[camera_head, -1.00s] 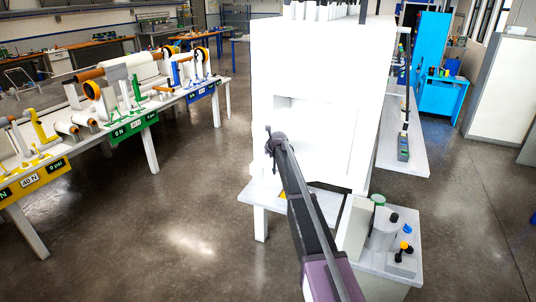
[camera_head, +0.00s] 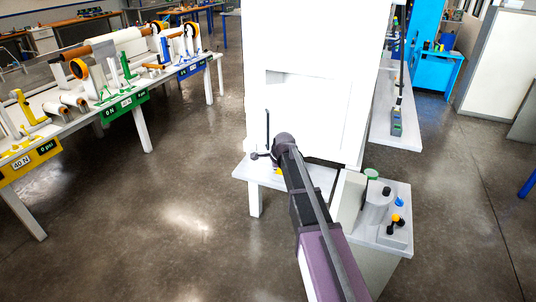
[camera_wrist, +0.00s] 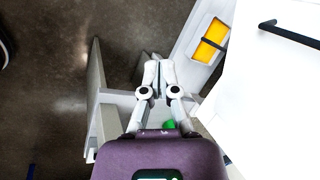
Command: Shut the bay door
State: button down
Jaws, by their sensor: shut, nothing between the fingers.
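A large white cabinet (camera_head: 312,40) stands in front of me in the head view, with a recessed bay (camera_head: 305,110) in its face. A thin dark upright bar (camera_head: 267,128) shows at the bay's left, close beyond my arm's end. In the wrist view a white panel (camera_wrist: 275,85), which looks like the bay door, fills the right side and carries a dark bar handle (camera_wrist: 290,34). My gripper (camera_wrist: 158,66) is shut and empty, left of the panel and apart from the handle. In the head view my wrist hides most of the fingers. How far the door stands open is unclear.
A white table (camera_head: 240,172) stands under the cabinet. A low unit with knobs (camera_head: 395,240) is at right front. A yellow panel (camera_wrist: 211,40) with a dark bar shows in the wrist view. A long bench (camera_head: 140,118) is at left, with open floor between.

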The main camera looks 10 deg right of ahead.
jog(key=s+d+n+g, duration=0.1)
jog(key=s+n+g, duration=0.1)
jog(key=s+n, duration=0.6)
jog(key=s+d+f+n+g+h, duration=0.1)
jog(key=s+n, duration=0.8)
jog(key=s, duration=1.4)
jog(key=shift+s+d+f+n+g, duration=0.3)
jog(key=shift+d+g, duration=0.4)
jog(key=shift+g, duration=0.1)
